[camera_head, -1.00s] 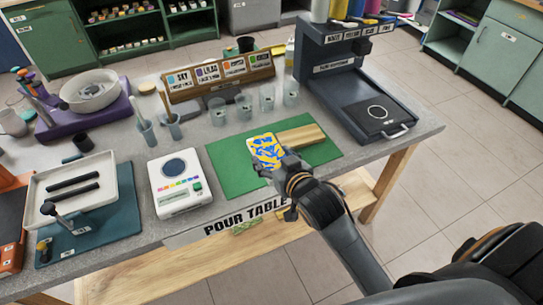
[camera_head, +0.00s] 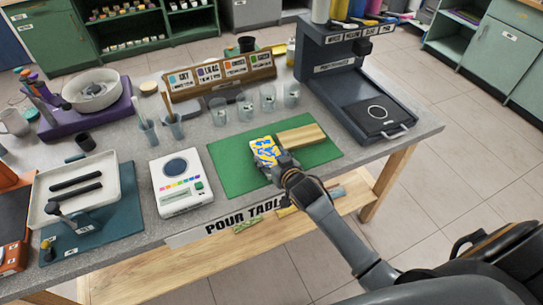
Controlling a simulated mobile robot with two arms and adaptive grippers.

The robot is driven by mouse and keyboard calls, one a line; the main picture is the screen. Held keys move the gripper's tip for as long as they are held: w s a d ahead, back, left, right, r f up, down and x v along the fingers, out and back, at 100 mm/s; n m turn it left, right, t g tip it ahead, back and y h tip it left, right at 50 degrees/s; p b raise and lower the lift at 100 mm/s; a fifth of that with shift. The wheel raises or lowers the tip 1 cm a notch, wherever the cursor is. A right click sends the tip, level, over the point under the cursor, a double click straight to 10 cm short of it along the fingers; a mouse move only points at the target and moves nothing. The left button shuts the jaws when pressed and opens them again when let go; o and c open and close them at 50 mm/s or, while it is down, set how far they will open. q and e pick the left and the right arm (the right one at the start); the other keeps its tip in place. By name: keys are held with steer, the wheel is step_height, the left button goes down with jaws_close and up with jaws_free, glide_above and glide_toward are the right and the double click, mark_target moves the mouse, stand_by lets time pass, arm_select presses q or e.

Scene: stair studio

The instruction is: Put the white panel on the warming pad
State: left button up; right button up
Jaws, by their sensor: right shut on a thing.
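The panel (camera_head: 264,150), white with blue and yellow swirls on its face, is over the green mat (camera_head: 233,181) at the front middle of the table. My right gripper (camera_head: 279,164) is shut on the panel's near right edge. I cannot tell whether the panel touches the mat. A wooden board (camera_head: 300,136) lies on the mat right of the panel. My left gripper is not in view. No label I can read marks a warming pad; an orange unit with a dark top (camera_head: 12,222) is cut off at the left edge.
A white scale (camera_head: 180,182) stands left of the mat. Further left, a white tray (camera_head: 40,212) with two black bars sits over a teal base. Several clear cups (camera_head: 268,97) stand behind the mat. A dark dispenser stand (camera_head: 345,100) is at the right.

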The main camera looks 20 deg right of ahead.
steer(key=o, duration=1.2)
steer(key=shift+f, duration=0.1)
